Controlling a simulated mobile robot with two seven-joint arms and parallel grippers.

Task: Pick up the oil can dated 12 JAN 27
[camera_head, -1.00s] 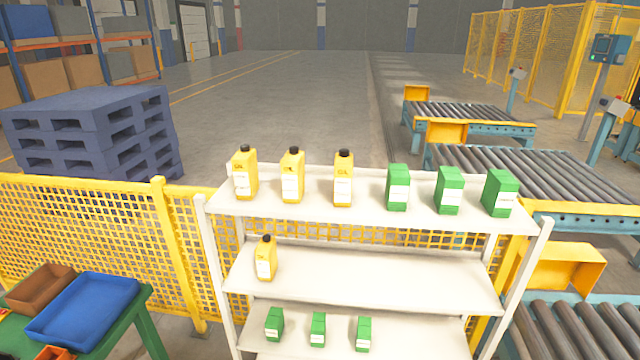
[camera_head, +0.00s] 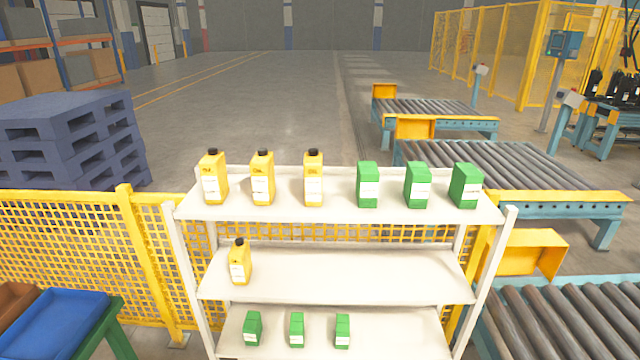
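Yellow oil cans with black caps stand upright on a white shelf rack (camera_head: 330,212). On the top shelf are a left can (camera_head: 214,178), a middle can (camera_head: 262,178) and a right can (camera_head: 313,178). One more yellow can (camera_head: 240,263) stands at the left of the middle shelf. Each has a white label, but the dates are too small to read, so I cannot tell which is dated 12 JAN 27. Neither of my grippers is in view.
Green boxes stand on the top shelf's right half (camera_head: 417,185) and on the bottom shelf (camera_head: 297,330). The middle shelf is mostly bare. A yellow mesh fence (camera_head: 80,235) runs behind the rack. Roller conveyors (camera_head: 560,325) stand right; a blue tray (camera_head: 60,322) lies lower left.

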